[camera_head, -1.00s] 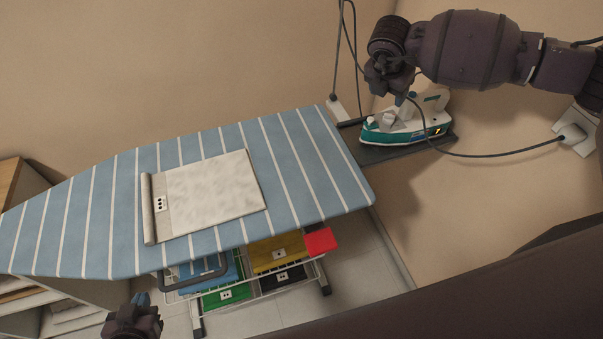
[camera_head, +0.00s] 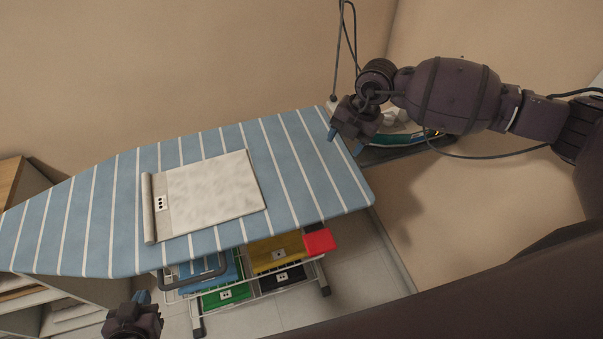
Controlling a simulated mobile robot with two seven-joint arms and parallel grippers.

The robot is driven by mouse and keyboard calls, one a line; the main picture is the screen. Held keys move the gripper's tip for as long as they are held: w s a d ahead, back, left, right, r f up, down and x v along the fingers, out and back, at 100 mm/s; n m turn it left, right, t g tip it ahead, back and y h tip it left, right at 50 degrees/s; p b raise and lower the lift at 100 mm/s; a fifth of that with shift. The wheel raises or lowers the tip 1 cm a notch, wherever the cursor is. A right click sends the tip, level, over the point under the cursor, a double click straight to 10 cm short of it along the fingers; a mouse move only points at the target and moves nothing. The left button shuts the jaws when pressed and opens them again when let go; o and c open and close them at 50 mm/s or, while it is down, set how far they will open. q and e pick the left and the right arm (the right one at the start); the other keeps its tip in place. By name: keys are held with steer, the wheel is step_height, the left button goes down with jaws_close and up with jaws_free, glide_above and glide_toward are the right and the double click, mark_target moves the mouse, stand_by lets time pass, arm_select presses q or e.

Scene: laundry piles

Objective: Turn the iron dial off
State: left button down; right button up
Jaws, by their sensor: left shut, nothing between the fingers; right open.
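The iron (camera_head: 400,135), white and teal, rests on the dark grey plate (camera_head: 410,149) at the right end of the ironing board. My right arm covers most of it, and its dial cannot be made out. My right gripper (camera_head: 344,142) is open, with blue fingertips, over the board's right end just left of the iron. It appears empty and apart from the iron. My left gripper (camera_head: 142,299) is shut and empty at the bottom left, below the board's front edge.
The blue striped ironing board (camera_head: 300,160) carries a folded pale cloth (camera_head: 208,195). Below it stands a wire rack (camera_head: 245,290) with coloured folded items and a red piece (camera_head: 320,241). Dark cords (camera_head: 345,50) hang by the wall behind the iron. A wooden shelf (camera_head: 22,190) stands at left.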

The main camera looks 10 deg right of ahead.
arm_select(q)
steer(key=shift+s+d+r, duration=0.2)
steer(key=shift+s+d, duration=0.05)
steer(key=shift+s, duration=0.05)
arm_select(e)
steer(key=s+a+y, duration=0.7)
steer(key=a+y, duration=0.2)
steer(key=a, duration=0.3)
steer(key=shift+s+a+r+g, duration=0.2)
steer(key=shift+s+a+g, duration=0.05)
steer(key=shift+g, duration=0.05)
